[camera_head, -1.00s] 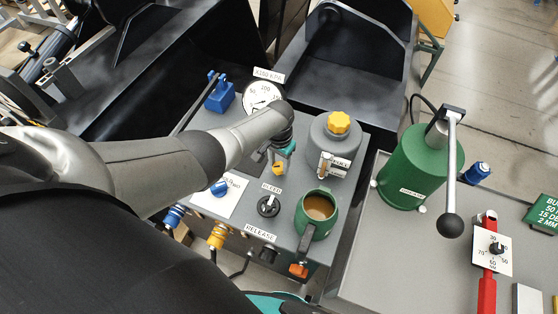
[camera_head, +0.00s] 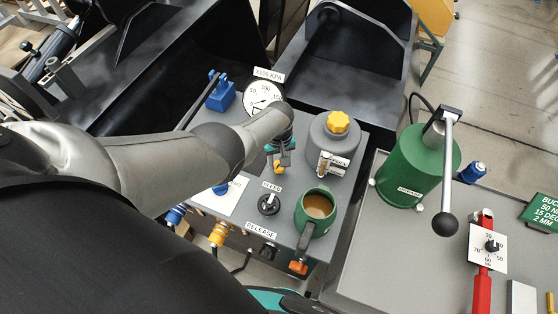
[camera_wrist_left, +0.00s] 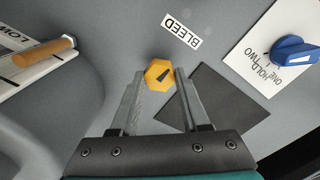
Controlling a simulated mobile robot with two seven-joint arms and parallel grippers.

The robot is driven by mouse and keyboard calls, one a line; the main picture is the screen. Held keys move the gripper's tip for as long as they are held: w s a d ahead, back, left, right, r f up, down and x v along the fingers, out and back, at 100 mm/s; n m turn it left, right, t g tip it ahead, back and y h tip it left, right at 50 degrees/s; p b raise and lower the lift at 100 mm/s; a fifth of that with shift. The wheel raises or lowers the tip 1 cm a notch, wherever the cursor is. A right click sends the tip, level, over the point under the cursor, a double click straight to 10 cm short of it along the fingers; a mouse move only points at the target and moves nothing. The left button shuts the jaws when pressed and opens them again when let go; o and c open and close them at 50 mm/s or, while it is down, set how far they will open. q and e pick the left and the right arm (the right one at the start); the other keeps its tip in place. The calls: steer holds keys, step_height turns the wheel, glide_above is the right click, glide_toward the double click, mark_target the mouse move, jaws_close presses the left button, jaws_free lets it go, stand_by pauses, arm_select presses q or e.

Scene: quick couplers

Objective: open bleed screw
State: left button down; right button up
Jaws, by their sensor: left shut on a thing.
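The bleed screw is a small yellow hexagonal knob with a black pointer mark (camera_wrist_left: 159,75). It stands on the grey panel beside the BLEED label (camera_wrist_left: 181,33). My left gripper (camera_wrist_left: 159,80) has its two grey fingers on opposite sides of the knob, near the fingertips, and is shut on it. In the head view the left gripper (camera_head: 279,163) reaches down to the panel below the pressure gauge (camera_head: 262,97), and the arm and hand hide most of the screw. The BLEED label (camera_head: 271,186) shows just below it. My right gripper is not in view.
A grey reservoir with a yellow cap (camera_head: 338,122) stands close right of the gripper. A black knob (camera_head: 268,204) and a green mug of brown liquid (camera_head: 318,208) stand nearer. A blue knob (camera_wrist_left: 293,50) sits on a white plate. A green cylinder (camera_head: 415,167) stands further right.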

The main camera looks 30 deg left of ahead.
arm_select(q)
steer(key=shift+n, duration=0.6)
steer(key=shift+c, duration=1.9)
jaws_free()
steer(key=shift+r, duration=0.15)
step_height(320, 180, up, 8)
steer(key=p, duration=0.6)
steer(key=shift+r+p, duration=0.15)
steer(key=shift+p, duration=0.15)
step_height(320, 180, up, 7)
